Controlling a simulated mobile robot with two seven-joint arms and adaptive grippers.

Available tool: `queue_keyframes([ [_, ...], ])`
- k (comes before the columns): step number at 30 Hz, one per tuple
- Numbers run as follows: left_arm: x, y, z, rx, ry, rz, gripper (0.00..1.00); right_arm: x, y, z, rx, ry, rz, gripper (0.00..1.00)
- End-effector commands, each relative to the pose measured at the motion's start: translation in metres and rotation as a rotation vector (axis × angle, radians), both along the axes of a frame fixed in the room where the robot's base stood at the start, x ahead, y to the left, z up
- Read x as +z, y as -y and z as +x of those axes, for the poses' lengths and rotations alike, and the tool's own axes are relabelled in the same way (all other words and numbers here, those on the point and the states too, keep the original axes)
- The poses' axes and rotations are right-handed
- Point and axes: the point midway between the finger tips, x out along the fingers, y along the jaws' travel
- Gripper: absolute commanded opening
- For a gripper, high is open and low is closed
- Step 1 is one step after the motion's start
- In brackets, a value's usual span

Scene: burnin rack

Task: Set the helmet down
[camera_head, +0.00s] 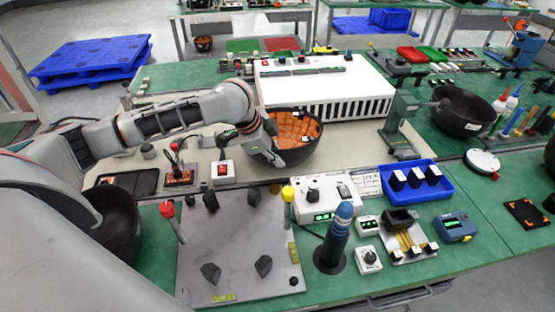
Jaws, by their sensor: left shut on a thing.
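A helmet (305,146) with a dark shell and an orange padded inside lies open side up near the middle of the head view. It is in front of the white slotted unit, over the pale mat (335,168). My left gripper (270,150) is shut on its left rim; the fingertips are partly hidden against the shell. I cannot tell whether the helmet's underside touches the mat. My right gripper is not in view.
The white slotted unit (345,98) stands close behind the helmet. A soldering-type stand (402,125) is to its right, and a red-button box (223,172) to its left. A grey plate (225,245) with dark blocks and a blue-topped post (335,240) are in front. Dark bowls (465,112) stand right and left.

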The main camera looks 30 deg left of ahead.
Motion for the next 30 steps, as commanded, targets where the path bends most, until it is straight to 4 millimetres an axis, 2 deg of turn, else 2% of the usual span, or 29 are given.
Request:
queue_keyframes([
  [13, -0.006, 0.0, 0.001, 0.0, 0.004, 0.0, 0.0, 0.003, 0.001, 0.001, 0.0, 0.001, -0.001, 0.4],
  [14, -0.007, 0.0, 0.0, -0.001, 0.002, 0.0, 0.18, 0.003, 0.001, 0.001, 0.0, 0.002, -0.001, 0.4],
  [15, -0.007, 0.0, 0.0, -0.001, 0.002, 0.0, 0.27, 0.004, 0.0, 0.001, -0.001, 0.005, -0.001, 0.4],
  [26, -0.007, 0.0, 0.001, 0.0, 0.002, 0.0, 0.27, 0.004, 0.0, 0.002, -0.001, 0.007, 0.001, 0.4],
  [30, 0.005, -0.003, -0.003, 0.0, 0.004, 0.001, 0.27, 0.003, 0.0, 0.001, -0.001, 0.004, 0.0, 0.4],
])
